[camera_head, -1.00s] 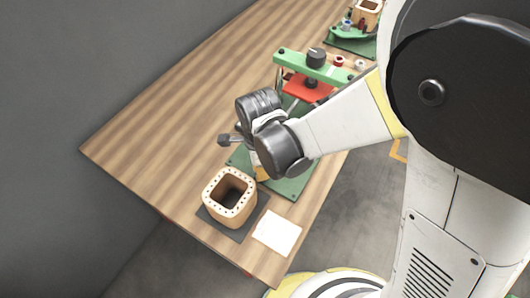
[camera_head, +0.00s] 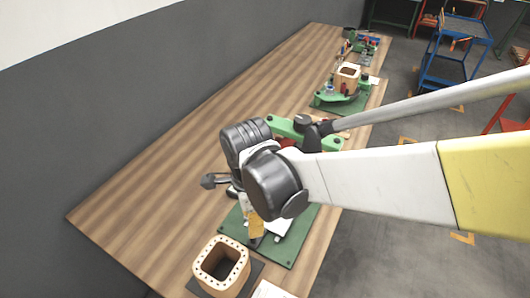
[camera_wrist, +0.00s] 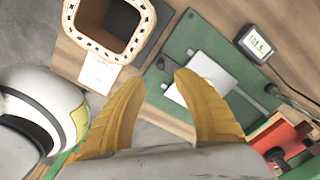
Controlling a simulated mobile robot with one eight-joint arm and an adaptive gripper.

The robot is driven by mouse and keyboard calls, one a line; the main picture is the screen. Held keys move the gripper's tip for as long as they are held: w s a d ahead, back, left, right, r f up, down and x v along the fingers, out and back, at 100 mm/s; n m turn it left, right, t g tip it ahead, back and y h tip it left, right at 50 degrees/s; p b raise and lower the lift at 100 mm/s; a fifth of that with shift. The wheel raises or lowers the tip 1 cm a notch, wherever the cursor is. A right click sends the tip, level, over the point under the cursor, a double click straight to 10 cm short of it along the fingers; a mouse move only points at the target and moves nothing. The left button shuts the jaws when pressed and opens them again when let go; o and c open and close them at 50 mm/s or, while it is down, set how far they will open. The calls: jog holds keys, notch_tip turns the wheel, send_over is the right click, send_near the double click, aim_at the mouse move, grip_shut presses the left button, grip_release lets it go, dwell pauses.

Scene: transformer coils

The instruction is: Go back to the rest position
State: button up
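My gripper (camera_wrist: 160,78) is open and empty in the wrist view, its two yellow fingers apart. In the head view one yellow fingertip shows below my dark wrist joints, above the near green base plate (camera_head: 297,240). That plate also shows in the wrist view (camera_wrist: 165,97), with a pale flat block (camera_wrist: 191,92) on it, partly behind the right finger. My arm reaches in from the right and hides part of the green clamp fixture (camera_head: 285,126).
A hollow wooden coil form (camera_head: 222,262) stands on a dark pad at the table's near end, beside a white paper (camera_wrist: 98,74). Another coil form (camera_head: 347,77) sits on a fixture farther along. A small display (camera_wrist: 257,43) lies by the plate. A blue cart (camera_head: 458,45) stands at the back right.

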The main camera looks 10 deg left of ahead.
jog(key=shift+r, duration=1.25)
jog(key=d+r+n+t, duration=0.3)
jog(key=d+n, duration=0.3)
jog(key=d, duration=0.8)
jog(key=d+r+n+t, duration=0.4)
jog(key=d+n, duration=0.3)
jog(key=d, duration=0.7)
jog(key=shift+r, duration=0.7)
